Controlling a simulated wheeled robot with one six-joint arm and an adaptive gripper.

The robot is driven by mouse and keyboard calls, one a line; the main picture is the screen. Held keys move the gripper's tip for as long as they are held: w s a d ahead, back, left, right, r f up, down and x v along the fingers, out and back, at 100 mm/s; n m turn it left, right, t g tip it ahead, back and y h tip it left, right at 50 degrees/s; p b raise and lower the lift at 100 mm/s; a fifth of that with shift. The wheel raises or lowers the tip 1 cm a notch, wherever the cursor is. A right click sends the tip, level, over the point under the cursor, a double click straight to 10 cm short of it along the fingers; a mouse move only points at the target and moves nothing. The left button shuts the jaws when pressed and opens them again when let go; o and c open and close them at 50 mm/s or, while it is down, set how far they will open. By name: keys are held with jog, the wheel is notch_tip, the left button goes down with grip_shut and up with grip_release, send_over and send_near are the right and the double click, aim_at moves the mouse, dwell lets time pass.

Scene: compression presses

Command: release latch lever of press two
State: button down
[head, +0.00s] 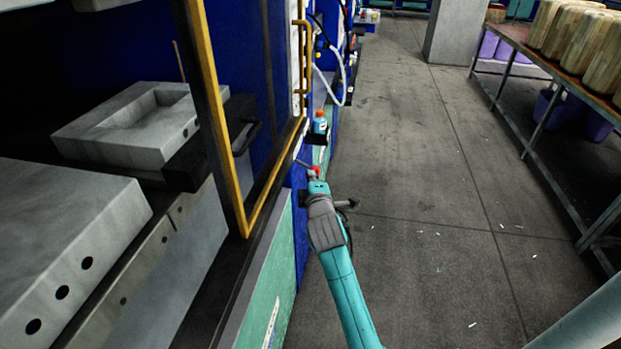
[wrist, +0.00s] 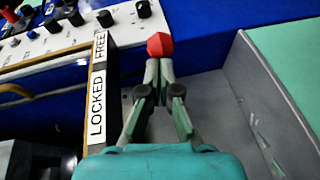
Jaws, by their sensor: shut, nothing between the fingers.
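The latch lever shows in the head view as a thin grey rod (head: 306,164) with a red knob (head: 315,171) at its end, on the side of the blue press. In the wrist view the red knob (wrist: 160,45) is just beyond my fingertips, nearer the height of the FREE label (wrist: 100,47) than the LOCKED label (wrist: 97,105). My gripper (wrist: 158,68) is shut and empty, its tips close to or touching the knob; I cannot tell which. In the head view my gripper (head: 318,184) is right at the knob. The lever's rod is hidden in the wrist view.
A yellow-edged guard frame (head: 247,205) and grey press blocks (head: 75,245) stand on the left. A blue bottle (head: 320,122) sits beyond the lever. A control panel (wrist: 60,35) with knobs is at the wrist view's upper left.

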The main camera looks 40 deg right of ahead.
jog(key=w+d, duration=0.4)
jog(key=d, duration=0.4)
jog(key=w+d, duration=0.5)
jog(key=d, duration=0.4)
jog(key=shift+d, duration=0.15)
dwell(0.3)
